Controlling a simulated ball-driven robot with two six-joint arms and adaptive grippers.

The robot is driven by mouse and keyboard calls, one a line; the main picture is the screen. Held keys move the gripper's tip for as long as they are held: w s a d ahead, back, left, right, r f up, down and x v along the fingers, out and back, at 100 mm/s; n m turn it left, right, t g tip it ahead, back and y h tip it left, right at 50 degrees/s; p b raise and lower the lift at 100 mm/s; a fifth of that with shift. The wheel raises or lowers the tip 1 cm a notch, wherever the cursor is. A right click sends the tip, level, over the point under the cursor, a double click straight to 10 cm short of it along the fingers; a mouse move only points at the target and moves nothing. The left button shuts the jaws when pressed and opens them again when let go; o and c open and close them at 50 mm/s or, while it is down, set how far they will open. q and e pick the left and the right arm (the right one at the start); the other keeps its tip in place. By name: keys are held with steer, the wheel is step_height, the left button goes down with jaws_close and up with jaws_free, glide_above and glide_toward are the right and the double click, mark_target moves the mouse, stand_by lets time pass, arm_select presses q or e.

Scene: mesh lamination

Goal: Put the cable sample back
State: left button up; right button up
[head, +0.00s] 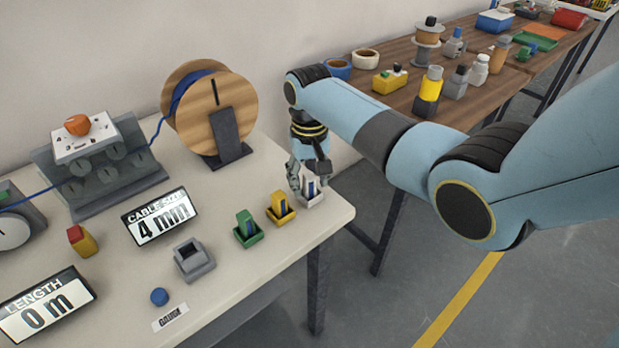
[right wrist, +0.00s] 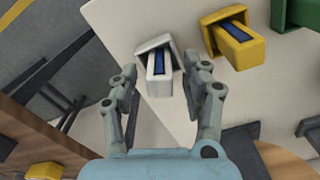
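The white cable sample (head: 311,187), a white block with a dark blue strip, stands in its white holder (head: 314,202) near the table's right end. In the right wrist view the sample (right wrist: 159,85) rises from the white holder (right wrist: 143,46). My right gripper (right wrist: 160,67) is open, with one finger on each side of the sample and gaps visible; it also shows in the head view (head: 307,180). Yellow (head: 279,205) and green (head: 245,226) samples with blue strips stand in matching holders to its left. The grey holder (head: 194,261) looks empty. My left gripper is out of view.
A cable reel (head: 207,110), a grey roller unit (head: 102,170), a "4 mm" display (head: 158,216), a "0 m" display (head: 44,309) and a blue button (head: 159,296) share the table. The table's right edge is close to the white holder. A cluttered wooden bench (head: 488,96) stands behind.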

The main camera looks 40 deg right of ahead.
mark_target(310, 176)
step_height(310, 176, up, 12)
steer(key=shift+r, duration=0.2)
stand_by(0.4)
stand_by(0.4)
